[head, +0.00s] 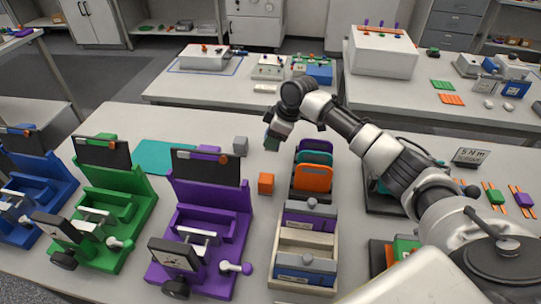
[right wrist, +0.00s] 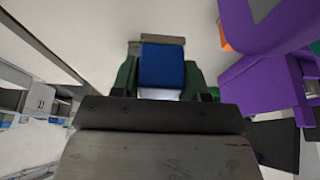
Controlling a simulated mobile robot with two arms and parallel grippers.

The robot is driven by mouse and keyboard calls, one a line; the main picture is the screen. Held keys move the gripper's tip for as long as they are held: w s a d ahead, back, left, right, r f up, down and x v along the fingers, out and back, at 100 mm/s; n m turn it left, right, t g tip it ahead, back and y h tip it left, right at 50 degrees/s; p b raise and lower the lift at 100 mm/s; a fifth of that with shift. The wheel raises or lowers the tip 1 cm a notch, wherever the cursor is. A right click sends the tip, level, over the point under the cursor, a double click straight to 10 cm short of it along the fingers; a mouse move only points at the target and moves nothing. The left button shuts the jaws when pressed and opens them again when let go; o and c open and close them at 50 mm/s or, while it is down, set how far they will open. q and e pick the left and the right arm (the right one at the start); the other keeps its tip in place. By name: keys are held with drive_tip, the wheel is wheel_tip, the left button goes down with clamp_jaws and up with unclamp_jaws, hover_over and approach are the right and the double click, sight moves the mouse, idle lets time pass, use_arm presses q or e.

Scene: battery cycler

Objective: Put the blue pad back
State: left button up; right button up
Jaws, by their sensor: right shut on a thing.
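My right gripper (head: 273,138) hangs above the table, left of the pad rack and behind the orange cube. In the right wrist view its green fingers (right wrist: 126,76) are shut on the blue pad (right wrist: 162,68), one on each side. In the head view the pad is mostly hidden by the gripper. The dark rack (head: 297,192) holds an orange pad (head: 312,178), a teal pad (head: 315,158) and a purple pad (head: 316,146) standing in a row. My left gripper is not in view.
Purple (head: 205,222), green (head: 108,205) and blue (head: 38,180) stations stand at the left. An orange cube (head: 266,183) and a grey cube (head: 240,146) lie near the rack. A wooden tray (head: 277,262) with boxes stands in front. A teal mat (head: 165,157) lies behind the stations.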

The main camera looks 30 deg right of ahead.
wheel_tip(320, 180, down, 3)
drive_tip(key=shift+s+r, duration=0.1)
drive_tip(key=shift+r, duration=0.1)
drive_tip(key=shift+f, duration=0.65)
wheel_tip(320, 180, down, 3)
drive_tip(key=shift+r+p, duration=0.1)
drive_tip(key=shift+p, duration=0.35)
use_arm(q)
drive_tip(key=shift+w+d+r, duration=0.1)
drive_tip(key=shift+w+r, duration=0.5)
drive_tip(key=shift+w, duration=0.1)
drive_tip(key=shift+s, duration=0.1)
use_arm(e)
drive_tip(key=o, duration=0.8)
drive_tip(key=shift+f, duration=0.2)
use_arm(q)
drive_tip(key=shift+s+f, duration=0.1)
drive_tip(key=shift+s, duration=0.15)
use_arm(e)
drive_tip(key=shift+o, duration=0.2)
